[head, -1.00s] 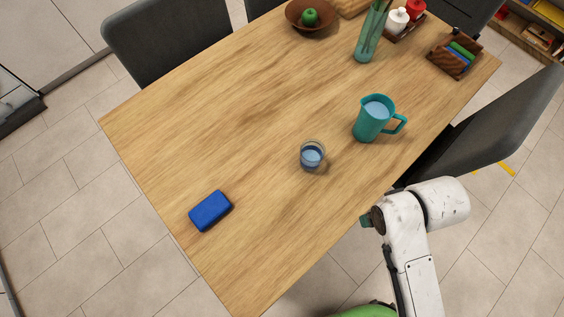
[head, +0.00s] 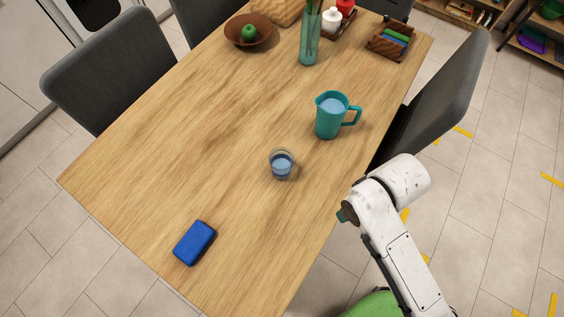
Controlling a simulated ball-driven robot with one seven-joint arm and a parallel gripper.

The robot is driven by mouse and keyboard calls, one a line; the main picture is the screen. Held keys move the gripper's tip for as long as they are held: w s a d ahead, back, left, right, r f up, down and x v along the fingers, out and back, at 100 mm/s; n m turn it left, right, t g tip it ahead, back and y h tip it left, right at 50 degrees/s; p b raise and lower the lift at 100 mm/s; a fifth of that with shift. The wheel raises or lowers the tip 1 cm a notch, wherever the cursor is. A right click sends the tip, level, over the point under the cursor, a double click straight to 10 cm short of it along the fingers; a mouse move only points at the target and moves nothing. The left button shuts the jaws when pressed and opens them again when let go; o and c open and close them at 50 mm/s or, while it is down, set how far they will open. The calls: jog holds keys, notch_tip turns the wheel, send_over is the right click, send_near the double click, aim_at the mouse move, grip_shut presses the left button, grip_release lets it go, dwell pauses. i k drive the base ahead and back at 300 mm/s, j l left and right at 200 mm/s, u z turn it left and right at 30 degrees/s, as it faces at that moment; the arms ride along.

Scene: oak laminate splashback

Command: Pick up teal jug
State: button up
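The teal jug (head: 328,124) stands upright on the wooden table (head: 180,140), right of the middle, in the head view. Its handle points right, and pale blue liquid shows inside it. A white arm of mine reaches in from the lower right, below the jug and apart from it. My gripper cannot be made out; only arm links show.
A glass with blue liquid (head: 281,165) stands left of and nearer than the jug. A blue sponge-like block (head: 194,243) lies at the near left. A teal vase (head: 309,45) stands behind the jug. A grey chair (head: 440,100) is close at the right edge.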

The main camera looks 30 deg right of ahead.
aim_at(333, 106)
jog(key=j+z, duration=0.35)
jog(key=k+j+z, duration=0.15)
jog(key=z, duration=0.15)
jog(key=k+j+z, duration=0.15)
jog(key=j+z, duration=0.2)
